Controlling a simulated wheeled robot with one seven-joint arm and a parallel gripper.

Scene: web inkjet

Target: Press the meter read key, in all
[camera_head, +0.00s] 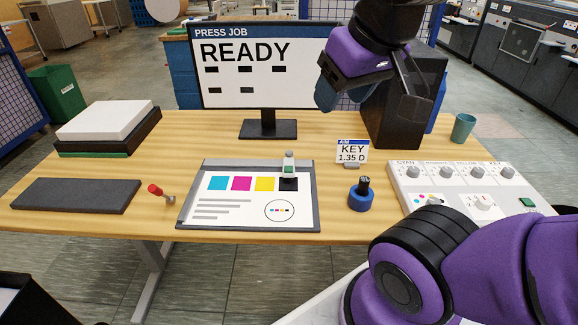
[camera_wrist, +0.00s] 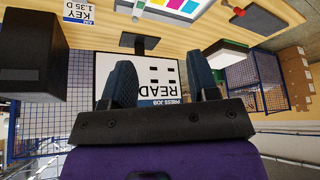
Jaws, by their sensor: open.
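Part of the sheet also shows at the top of the wrist view (camera_wrist: 180,14). My gripper (camera_head: 328,95) is raised in front of the monitor's right side, above and right of the meter, touching nothing. In the wrist view, its two dark fingers (camera_wrist: 163,85) are spread apart and empty.
A monitor (camera_head: 262,60) reading READY stands behind. A red-tipped lever (camera_head: 157,190) is left. The wooden table (camera_head: 180,140) is bare between them.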

